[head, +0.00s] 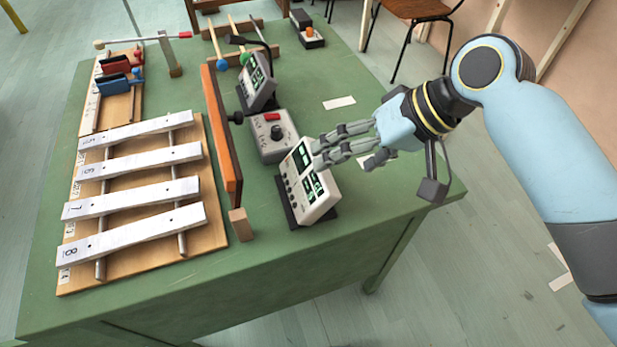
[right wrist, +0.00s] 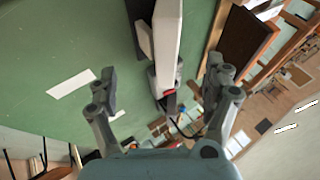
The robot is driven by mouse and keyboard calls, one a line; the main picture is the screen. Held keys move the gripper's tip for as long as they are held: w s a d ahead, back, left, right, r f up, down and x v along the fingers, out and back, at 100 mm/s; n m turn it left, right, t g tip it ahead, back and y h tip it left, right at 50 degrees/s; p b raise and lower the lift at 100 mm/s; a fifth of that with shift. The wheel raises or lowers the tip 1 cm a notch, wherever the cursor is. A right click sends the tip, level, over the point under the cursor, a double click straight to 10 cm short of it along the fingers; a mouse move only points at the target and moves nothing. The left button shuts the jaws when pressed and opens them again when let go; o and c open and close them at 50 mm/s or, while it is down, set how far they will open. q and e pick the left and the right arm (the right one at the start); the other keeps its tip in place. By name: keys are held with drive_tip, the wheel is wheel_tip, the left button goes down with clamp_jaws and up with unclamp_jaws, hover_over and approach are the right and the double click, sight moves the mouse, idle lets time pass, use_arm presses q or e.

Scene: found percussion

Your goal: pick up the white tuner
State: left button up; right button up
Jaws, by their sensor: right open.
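The white tuner (head: 309,189), a boxy device with dark screens and buttons, leans tilted on a dark stand near the right front of the green table. My right gripper (head: 318,153) is open, its fingers reaching in from the right at the tuner's upper right edge. In the right wrist view the tuner (right wrist: 167,40) shows edge-on between the two spread fingers, toward the top, with a gap on both sides. In the head view I cannot tell whether a finger touches it. My left gripper is not in view.
A grey box with a red switch (head: 271,143) and a grey metering device (head: 258,82) stand just behind the tuner. An upright orange-brown board (head: 217,130) and metal bars on a wooden base (head: 215,245) lie left. The table's front right corner is clear.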

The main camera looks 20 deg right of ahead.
sight(318, 175)
drive_tip(key=x, duration=0.8)
drive_tip(key=shift+w+f+b, duration=0.1)
drive_tip(key=shift+w+b, duration=0.15)
drive_tip(key=shift+b, duration=0.15)
drive_tip(key=c, duration=1.6)
drive_tip(key=shift+o, duration=0.2)
